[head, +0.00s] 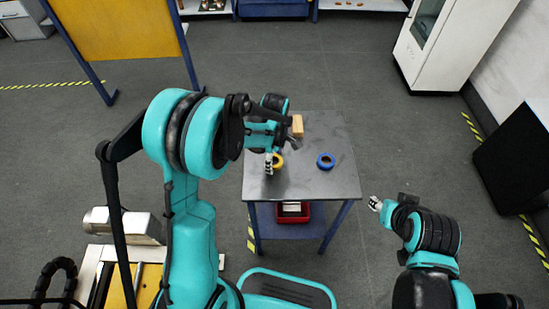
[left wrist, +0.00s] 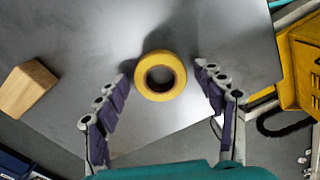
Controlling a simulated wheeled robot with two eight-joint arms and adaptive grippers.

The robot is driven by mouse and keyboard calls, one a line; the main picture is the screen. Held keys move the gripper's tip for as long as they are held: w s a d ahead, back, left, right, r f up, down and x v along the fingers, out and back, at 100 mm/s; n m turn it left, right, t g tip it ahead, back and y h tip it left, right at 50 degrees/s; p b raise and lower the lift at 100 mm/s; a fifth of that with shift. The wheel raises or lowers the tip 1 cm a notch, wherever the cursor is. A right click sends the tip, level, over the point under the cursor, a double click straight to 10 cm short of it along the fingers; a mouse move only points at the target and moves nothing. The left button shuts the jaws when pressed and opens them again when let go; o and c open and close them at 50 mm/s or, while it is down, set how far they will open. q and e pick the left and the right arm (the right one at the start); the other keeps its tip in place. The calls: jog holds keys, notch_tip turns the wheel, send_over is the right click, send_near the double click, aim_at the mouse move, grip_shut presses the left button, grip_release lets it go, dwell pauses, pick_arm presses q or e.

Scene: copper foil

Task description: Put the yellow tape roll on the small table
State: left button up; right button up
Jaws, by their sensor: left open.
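The yellow tape roll (head: 278,161) lies flat on the small table (head: 310,186), partly hidden by my left gripper in the head view. In the left wrist view the yellow tape roll (left wrist: 160,76) shows between and just beyond the open fingers. My left gripper (head: 277,158) is open above the table; it also shows in the left wrist view (left wrist: 163,83), with its fingers apart from the roll. My right gripper (head: 375,203) is off the table's right side, small in the head view, and I cannot tell its jaw state.
A blue tape roll (head: 326,161) lies on the table, right of the yellow one. A wooden block (head: 297,126) stands near the back; it also shows in the left wrist view (left wrist: 26,88). A red bin (head: 293,213) sits on the lower shelf. The table's front right is clear.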

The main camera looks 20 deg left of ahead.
pick_arm(q)
jog(key=shift+r, duration=0.25)
notch_tip(320, 180, up, 11)
jog(key=p, duration=0.4)
jog(key=s+a+r+m+t, duration=0.1)
jog(key=s+r+m+t, duration=0.2)
jog(key=s+r+m, duration=0.2)
jog(key=s+a+r+m+t, duration=0.1)
jog(key=s+r+m+t, duration=0.3)
jog(key=s+m, duration=0.7)
jog(key=shift+s+a+r+m, duration=0.35)
jog(key=shift+s+a+m, duration=0.05)
jog(key=shift+s, duration=0.1)
